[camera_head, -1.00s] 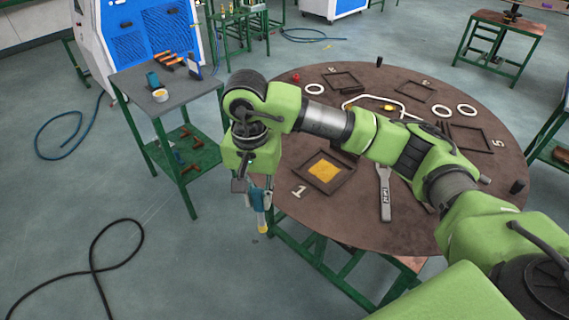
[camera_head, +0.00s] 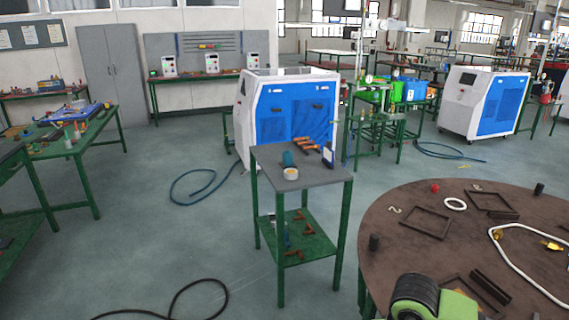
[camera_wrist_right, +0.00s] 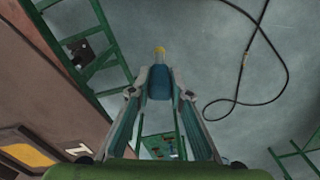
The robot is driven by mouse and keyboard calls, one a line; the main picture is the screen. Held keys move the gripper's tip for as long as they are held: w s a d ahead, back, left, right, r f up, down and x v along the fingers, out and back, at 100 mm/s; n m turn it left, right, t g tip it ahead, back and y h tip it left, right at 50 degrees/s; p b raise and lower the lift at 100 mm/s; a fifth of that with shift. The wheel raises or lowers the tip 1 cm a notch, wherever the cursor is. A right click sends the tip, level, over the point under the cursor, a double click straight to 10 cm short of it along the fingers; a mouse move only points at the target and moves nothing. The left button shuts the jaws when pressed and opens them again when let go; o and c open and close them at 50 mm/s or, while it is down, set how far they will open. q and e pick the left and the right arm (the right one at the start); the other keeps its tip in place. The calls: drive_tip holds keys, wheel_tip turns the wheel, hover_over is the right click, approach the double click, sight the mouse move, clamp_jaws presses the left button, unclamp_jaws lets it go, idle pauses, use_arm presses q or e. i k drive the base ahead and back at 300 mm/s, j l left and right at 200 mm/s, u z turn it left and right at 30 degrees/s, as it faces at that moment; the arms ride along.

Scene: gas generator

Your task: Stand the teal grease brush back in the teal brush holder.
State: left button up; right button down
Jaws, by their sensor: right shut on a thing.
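In the right wrist view, my right gripper (camera_wrist_right: 160,88) is shut on the teal grease brush (camera_wrist_right: 159,77). The brush sticks out past the fingertips, with a yellow end, above the floor. The teal brush holder (camera_head: 288,158) stands on the small grey-topped table (camera_head: 262,153) in the head view, behind a small white tub (camera_head: 290,174) with yellowish contents. Only a green piece of my arm shows at the bottom right of the head view; the gripper and brush are outside it. My left gripper is in neither view.
The round brown table (camera_head: 400,225) with frames and rings is at right. A blue-and-white machine (camera_head: 290,110) stands behind. Black cable (camera_head: 205,285) lies on the floor; floor left of the small table is mostly open.

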sight(288, 162)
drive_tip(key=i+j+u, duration=0.1)
drive_tip(key=i, duration=0.75)
drive_tip(key=i+j+u, duration=0.15)
drive_tip(key=i, duration=0.7)
drive_tip(key=k+j, duration=0.05)
drive_tip(key=j, duration=0.05)
